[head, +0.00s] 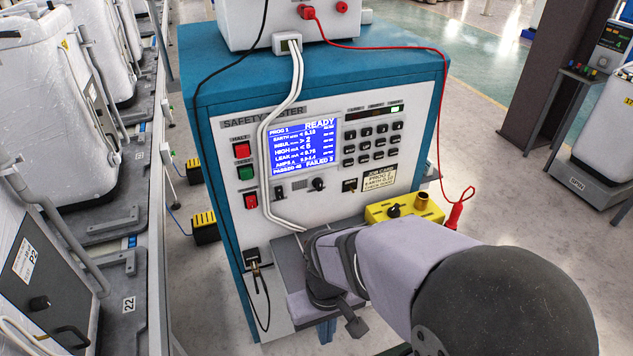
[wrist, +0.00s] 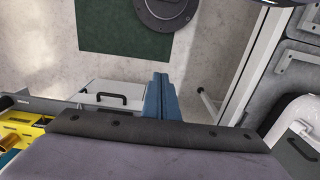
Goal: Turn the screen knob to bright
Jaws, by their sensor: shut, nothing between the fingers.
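The safety tester (head: 225,150) stands upright ahead, with a lit blue screen (head: 302,146) that reads READY. A small black knob (head: 318,184) sits just below the screen's lower right part. I take it for the screen knob; its pointer and markings are too small to read. My gripper shows in the wrist view as two blue fingers (wrist: 161,98) closed together, with nothing between them. In the head view my wrist is low in front of the tester, below and apart from the knob. The wrist view does not show the knob.
A yellow box (head: 377,214) with a black knob and brass post stands right of my wrist. White cables (head: 266,150) hang left of the screen; a red lead (head: 443,110) hangs at the right. Red and green buttons (head: 246,173) line the left. White machines (head: 50,65) stand farther left.

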